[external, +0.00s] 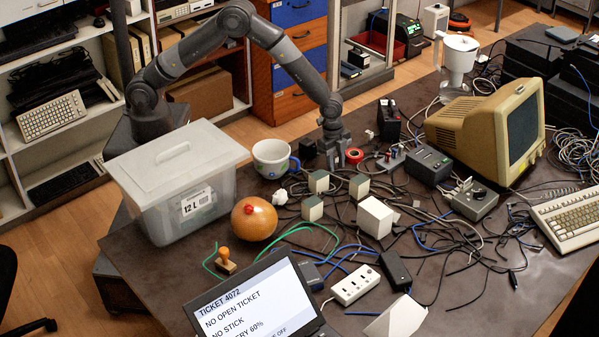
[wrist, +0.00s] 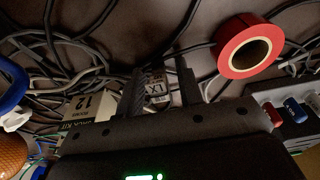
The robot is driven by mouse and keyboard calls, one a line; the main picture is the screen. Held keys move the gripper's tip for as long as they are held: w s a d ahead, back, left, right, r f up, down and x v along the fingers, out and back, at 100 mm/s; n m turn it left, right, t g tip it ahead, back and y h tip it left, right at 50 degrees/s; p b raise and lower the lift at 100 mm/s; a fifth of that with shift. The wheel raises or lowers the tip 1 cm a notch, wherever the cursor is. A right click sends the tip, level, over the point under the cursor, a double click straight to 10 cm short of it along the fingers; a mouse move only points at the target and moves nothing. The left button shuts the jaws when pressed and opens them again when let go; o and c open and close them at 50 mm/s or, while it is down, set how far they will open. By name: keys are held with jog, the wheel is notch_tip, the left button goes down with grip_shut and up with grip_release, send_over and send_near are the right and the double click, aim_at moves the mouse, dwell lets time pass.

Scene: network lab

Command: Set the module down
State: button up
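The module (wrist: 158,92) is a small silvery block with a pale label reading "LX". In the wrist view it sits between the two dark fingers of my gripper (wrist: 163,88). The fingers are close together on either side of it, and its lower part is hidden by the gripper body. In the external view my gripper (external: 333,150) points down, low over the cluttered table (external: 455,315), behind the small boxes. The module is too small to make out there. Whether its underside touches the table cannot be told.
A red tape roll (wrist: 249,46) lies close to the right of my gripper. A box marked 12 (wrist: 88,106) stands at left. Loose cables (wrist: 60,45) surround the spot. A mug (external: 271,158), a lidded bin (external: 180,190) and a beige monitor (external: 480,130) stand around.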

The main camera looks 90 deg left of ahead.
jog(key=shift+o, duration=0.2)
jog(key=s+a+r+n+t, duration=0.15)
jog(key=s+r, duration=0.35)
jog(key=r, duration=0.7)
jog(key=s+a+r+n, duration=0.15)
jog(key=s+r, duration=0.25)
jog(key=r, duration=0.8)
jog(key=s+a+r+n, duration=0.1)
jog(key=s+a+r, duration=0.1)
jog(key=s+r, duration=0.65)
jog(key=s+a+n+t, duration=0.1)
jog(key=s+n, duration=0.1)
jog(key=s, duration=0.9)
jog(key=s+a+r+n+t+y, duration=0.1)
jog(key=s+a+n+t, duration=0.1)
jog(key=s, duration=0.9)
jog(key=shift+s+n, duration=0.15)
jog(key=shift+n, duration=0.35)
jog(key=shift+o, duration=0.4)
jog(key=shift+r, duration=0.1)
